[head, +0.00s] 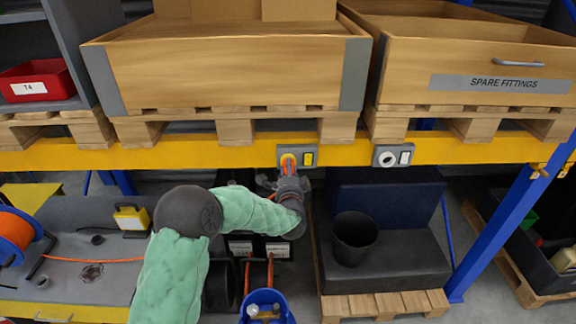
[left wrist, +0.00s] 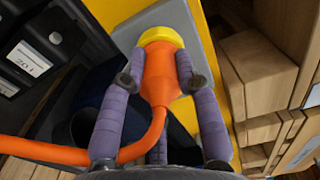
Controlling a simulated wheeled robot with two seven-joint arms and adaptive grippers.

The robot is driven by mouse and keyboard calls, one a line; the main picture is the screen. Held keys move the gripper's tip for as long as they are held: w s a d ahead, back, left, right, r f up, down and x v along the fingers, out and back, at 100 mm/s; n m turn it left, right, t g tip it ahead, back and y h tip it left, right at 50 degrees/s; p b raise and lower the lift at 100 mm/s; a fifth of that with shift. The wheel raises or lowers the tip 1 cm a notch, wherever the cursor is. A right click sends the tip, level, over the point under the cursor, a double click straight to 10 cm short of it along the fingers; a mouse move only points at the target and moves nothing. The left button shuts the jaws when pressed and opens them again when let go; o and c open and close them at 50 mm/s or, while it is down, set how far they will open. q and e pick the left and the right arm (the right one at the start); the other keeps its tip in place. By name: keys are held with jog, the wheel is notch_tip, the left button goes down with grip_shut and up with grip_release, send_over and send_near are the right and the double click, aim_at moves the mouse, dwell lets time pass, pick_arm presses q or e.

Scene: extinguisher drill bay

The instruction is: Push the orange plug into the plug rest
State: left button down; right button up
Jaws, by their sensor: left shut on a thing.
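The orange plug (left wrist: 160,72) is between the purple-grey fingers of my left gripper (head: 288,174), which are shut on it. Its orange cable (left wrist: 140,148) hangs from its back end. The plug's nose is at a yellow round socket (left wrist: 162,36) on a grey plate; in the head view this plate (head: 299,157) is on the yellow beam, with a yellow label beside the socket. How deep the nose sits is hidden. Neither plate is marked as the plug rest. My right gripper is out of view.
The yellow beam (head: 450,151) runs under pallets bearing wooden crates (head: 228,75). Below stand dark labelled boxes (head: 279,249) and a black bin (head: 355,238) on a dark block. An orange cable reel (head: 14,236) is at far left. A blue post (head: 507,222) rises at right.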

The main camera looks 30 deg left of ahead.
pick_arm(q)
jog(key=shift+s+d, duration=0.1)
jog(key=shift+v, duration=0.85)
jog(key=shift+s, duration=0.1)
jog(key=shift+p+v, duration=0.55)
jog(key=shift+v, duration=1.3)
jog(key=shift+s+r, duration=0.1)
jog(key=shift+r, duration=0.05)
jog(key=s+d+r+p, duration=0.3)
jog(key=s+d+p, duration=0.1)
jog(key=s, duration=0.2)
jog(key=s+d+r+p, duration=0.2)
jog(key=s+d+p, duration=0.2)
jog(key=s, duration=0.2)
jog(key=shift+s+r, duration=0.3)
jog(key=shift+r, duration=0.1)
dwell(1.3)
